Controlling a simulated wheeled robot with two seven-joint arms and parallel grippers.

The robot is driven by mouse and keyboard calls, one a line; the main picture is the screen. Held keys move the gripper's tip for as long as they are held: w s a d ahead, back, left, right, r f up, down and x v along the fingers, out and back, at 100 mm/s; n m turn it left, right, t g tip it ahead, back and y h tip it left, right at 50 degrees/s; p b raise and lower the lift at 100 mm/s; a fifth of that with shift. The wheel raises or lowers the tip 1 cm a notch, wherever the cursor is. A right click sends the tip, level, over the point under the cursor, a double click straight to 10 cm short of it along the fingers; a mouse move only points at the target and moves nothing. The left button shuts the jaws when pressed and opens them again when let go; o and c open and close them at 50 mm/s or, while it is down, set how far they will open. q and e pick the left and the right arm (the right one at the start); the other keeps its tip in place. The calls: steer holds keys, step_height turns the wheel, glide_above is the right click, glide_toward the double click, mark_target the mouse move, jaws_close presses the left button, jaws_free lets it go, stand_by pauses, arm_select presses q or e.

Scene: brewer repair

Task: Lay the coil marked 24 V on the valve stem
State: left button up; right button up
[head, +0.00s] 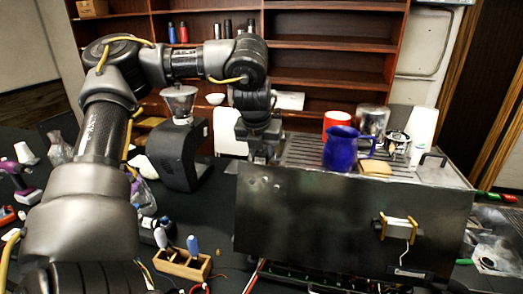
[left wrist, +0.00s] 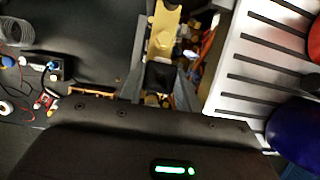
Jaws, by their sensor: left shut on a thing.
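My left gripper (head: 262,150) is at the back left corner of the brewer (head: 345,215), low beside its slatted top. In the left wrist view my left gripper (left wrist: 162,92) is shut on a small black block (left wrist: 160,77), which looks like a coil. No 24 V marking can be read on it. A yellow, brass-like strip (left wrist: 163,32) lies just beyond the block, and I cannot tell whether they touch. The valve stem cannot be made out in either view. My right gripper is not in view.
A blue jug (head: 341,148), a red cup (head: 336,121) and a white cup stack (head: 421,132) stand on the brewer top. A black grinder (head: 180,155) stands to its left. A wooden tool block (head: 183,264) is on the dark table in front.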

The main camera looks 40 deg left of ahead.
arm_select(q)
steer(key=shift+p, duration=0.4)
stand_by(0.6)
steer(key=shift+f+b, duration=1.25)
steer(key=shift+f, duration=0.95)
steer(key=o, duration=1.1)
steer(key=shift+s+a, duration=0.15)
steer(key=shift+a, duration=0.1)
steer(key=shift+d, duration=0.1)
steer(key=shift+f, duration=0.1)
steer(key=shift+c, duration=0.7)
